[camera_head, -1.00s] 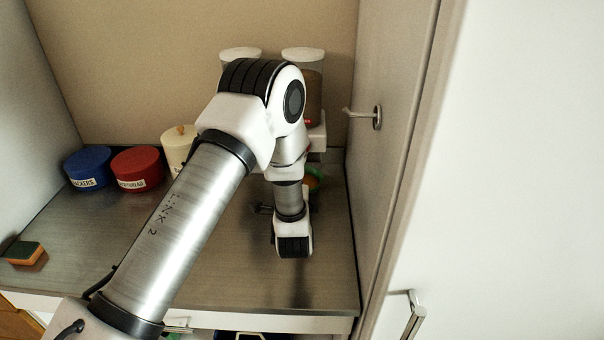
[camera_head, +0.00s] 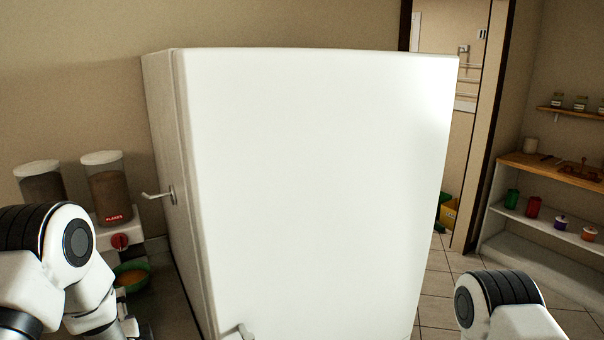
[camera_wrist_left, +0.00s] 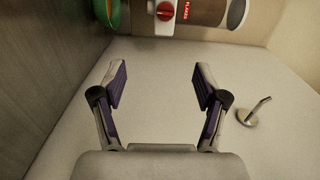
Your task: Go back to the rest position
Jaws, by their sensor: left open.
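My left gripper (camera_wrist_left: 159,78) is open in the left wrist view, with nothing between its two fingers. A pale panel with a metal hook (camera_wrist_left: 254,110) lies beyond the fingers. The flakes dispenser (camera_wrist_left: 188,12) with its red knob and part of a green bowl (camera_wrist_left: 114,14) show at the top of that view, apart from the fingers. In the head view my left arm is at the lower left. My right arm is at the lower right, and its gripper is out of view.
A tall white cabinet (camera_head: 315,180) fills the middle of the head view, with a hook (camera_head: 160,194) on its left side. The dispensers (camera_head: 110,188) and green bowl (camera_head: 132,277) stand left of it. Tiled floor (camera_head: 436,290) and a shelf unit (camera_head: 550,222) lie to the right.

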